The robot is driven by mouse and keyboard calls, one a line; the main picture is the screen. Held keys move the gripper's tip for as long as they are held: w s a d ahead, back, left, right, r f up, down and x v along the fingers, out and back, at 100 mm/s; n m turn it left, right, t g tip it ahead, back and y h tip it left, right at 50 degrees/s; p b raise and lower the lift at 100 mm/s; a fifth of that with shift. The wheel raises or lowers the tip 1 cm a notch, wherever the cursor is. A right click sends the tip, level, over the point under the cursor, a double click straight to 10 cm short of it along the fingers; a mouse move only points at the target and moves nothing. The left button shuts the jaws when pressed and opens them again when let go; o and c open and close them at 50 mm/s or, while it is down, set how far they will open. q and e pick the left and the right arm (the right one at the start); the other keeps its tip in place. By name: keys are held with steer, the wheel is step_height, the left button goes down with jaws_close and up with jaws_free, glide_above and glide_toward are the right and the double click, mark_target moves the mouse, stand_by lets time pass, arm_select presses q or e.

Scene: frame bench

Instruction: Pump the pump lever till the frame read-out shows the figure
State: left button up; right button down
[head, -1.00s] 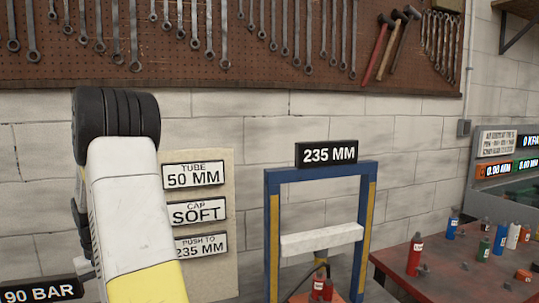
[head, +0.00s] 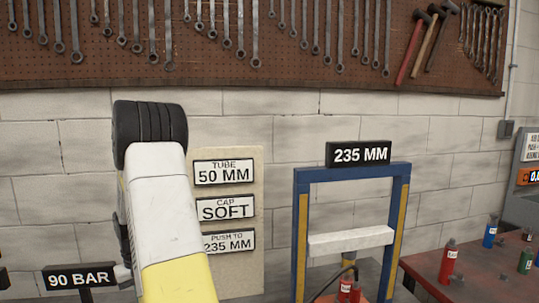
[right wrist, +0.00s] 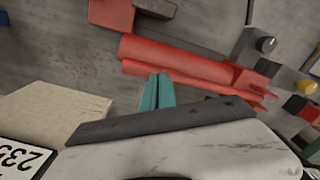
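The frame read-out (head: 360,154) shows 235 MM on top of the blue press frame (head: 300,235). The sign board (head: 228,270) beside it reads tube 50 MM, cap SOFT, push to 235 MM. In the right wrist view, the two teal fingers of my right gripper (right wrist: 157,90) are close together, shut. Their tips are at the edge of a long red pump part (right wrist: 185,62) with a forked end. I cannot tell whether this is the lever, and nothing shows clearly between the fingers. My left gripper is out of view.
A 90 BAR read-out (head: 80,278) stands at lower left. A pale crossbar (head: 350,241) spans the frame. A red table (head: 425,275) with several bottles is at right. Wrenches and hammers hang on the pegboard (head: 250,85) behind. My white and yellow arm link rises left of the sign board.

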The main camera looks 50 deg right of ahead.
step_height(320, 180, down, 3)
steer(key=shift+r, duration=0.15)
step_height(320, 180, up, 8)
steer(key=shift+r, duration=0.1)
stand_by(0.4)
stand_by(0.8)
step_height(320, 180, down, 8)
steer(key=shift+f, duration=0.15)
steer(key=shift+r, duration=4.15)
stand_by(0.3)
